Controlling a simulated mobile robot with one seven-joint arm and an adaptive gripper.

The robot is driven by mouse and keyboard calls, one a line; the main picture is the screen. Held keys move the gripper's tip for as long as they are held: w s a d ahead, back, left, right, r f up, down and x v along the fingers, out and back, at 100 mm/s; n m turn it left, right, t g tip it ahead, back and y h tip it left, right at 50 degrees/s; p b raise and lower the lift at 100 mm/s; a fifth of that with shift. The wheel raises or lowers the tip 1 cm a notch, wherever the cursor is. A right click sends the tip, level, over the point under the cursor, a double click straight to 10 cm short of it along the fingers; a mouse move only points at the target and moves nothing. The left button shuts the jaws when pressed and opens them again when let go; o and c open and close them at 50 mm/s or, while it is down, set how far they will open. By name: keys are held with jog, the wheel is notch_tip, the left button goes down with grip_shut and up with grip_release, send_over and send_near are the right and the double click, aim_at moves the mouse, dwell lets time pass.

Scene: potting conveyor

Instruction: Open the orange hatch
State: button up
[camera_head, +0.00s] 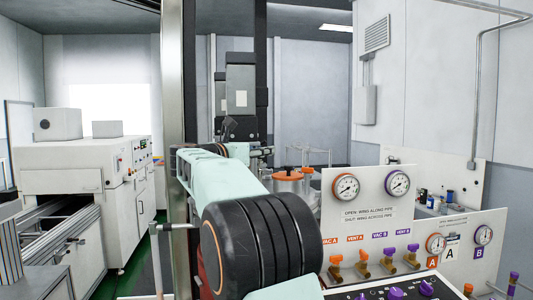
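An orange round top (287,175), which may be the orange hatch, shows on a clear-sided vessel behind the gauge panel. A second, smaller orange part (307,170) is just right of it. Whether either one is open or shut is too small to tell. My mint and black arm covers the middle of the view and hides what is left of and below the vessel. My gripper cannot be made out in this view.
A white panel (384,213) with two gauges stands right of my arm. Orange and purple valve handles (390,250) stick up in front of it. A second gauge panel (470,226) is further right. A white machine (70,185) with a conveyor (55,222) stands left.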

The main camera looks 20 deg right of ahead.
jog(key=v, duration=0.6)
jog(key=shift+s+a+r, duration=0.1)
